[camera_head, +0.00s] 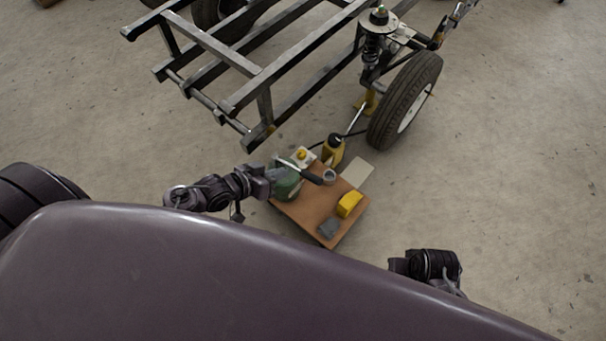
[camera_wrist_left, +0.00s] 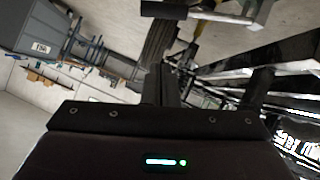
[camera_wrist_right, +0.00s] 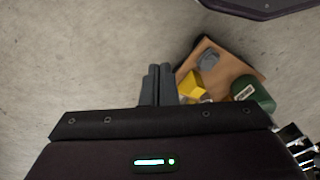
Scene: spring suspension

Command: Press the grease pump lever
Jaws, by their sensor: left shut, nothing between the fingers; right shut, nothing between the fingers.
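The green grease pump (camera_head: 287,183) stands on the left part of a brown board. Its lever (camera_head: 308,174), a thin rod with a dark grip, slants down to the right across the pump's top. My left gripper (camera_head: 268,178) is shut and empty, close beside the pump's left side; contact cannot be told. In the left wrist view a dark grip on a grey rod, apparently the lever (camera_wrist_left: 163,10), crosses the top edge beyond my fingers (camera_wrist_left: 167,80). My right gripper (camera_wrist_right: 158,84) is shut and empty, away from the board. The pump's green body (camera_wrist_right: 252,93) also shows in the right wrist view.
The brown board (camera_head: 308,213) also bears a yellow block (camera_head: 349,204), a grey lump (camera_head: 329,228) and a grey cup (camera_head: 329,176). A yellow bottle (camera_head: 333,150) stands behind. The metal frame (camera_head: 240,64) and wheel (camera_head: 404,100) stand beyond. Floor to the right is clear.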

